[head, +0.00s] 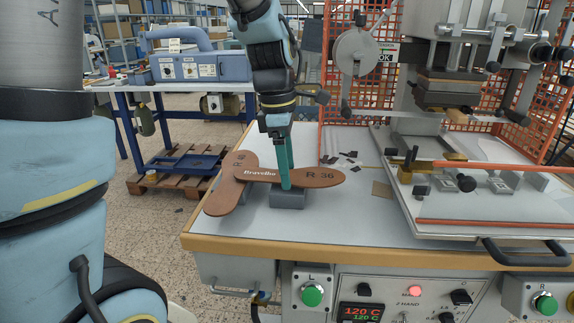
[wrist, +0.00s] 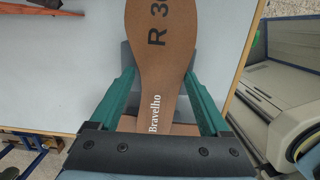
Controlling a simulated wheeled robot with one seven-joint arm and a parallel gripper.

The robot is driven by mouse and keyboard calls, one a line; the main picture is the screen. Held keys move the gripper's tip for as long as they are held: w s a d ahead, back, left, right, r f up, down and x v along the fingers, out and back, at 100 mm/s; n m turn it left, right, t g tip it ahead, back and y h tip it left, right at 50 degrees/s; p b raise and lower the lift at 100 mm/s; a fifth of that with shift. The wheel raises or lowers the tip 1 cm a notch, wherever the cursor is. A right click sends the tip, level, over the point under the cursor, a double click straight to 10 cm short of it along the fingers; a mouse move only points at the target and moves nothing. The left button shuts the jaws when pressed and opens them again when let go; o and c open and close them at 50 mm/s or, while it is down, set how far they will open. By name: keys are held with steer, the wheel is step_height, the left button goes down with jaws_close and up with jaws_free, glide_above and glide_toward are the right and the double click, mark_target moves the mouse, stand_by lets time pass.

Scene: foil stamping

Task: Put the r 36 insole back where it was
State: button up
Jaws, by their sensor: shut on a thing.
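The brown R 36 insole (head: 323,178), marked "Bravelho", lies about level above a small grey block (head: 289,198) on the bench. My gripper (head: 286,183) points down with its green fingers at the insole's narrow middle. In the wrist view my gripper (wrist: 162,80) is shut on the insole (wrist: 170,30), one finger along each side edge. The head view does not show clearly whether the insole touches the block. A second brown insole (head: 226,198) lies crossways at the left, partly under the R 36 insole's left end; its number is not fully readable.
The stamping press (head: 450,90) with its sliding plate (head: 480,190) stands at the right of the bench (head: 350,225). Dark scraps (head: 345,158) lie behind the insole. An orange mesh guard (head: 340,100) stands at the back. The bench front in the middle is clear.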

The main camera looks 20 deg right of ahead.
steer(key=shift+f, duration=0.1)
steer(key=shift+f, duration=0.3)
steer(key=o, duration=1.3)
steer(key=shift+r, duration=0.1)
steer(key=r, duration=0.4)
steer(key=a+r, duration=0.1)
steer(key=r, duration=0.3)
steer(key=r+b, duration=0.1)
steer(key=r, duration=0.3)
steer(key=shift+w+a+r, duration=0.15)
steer(key=shift+w+r, duration=0.15)
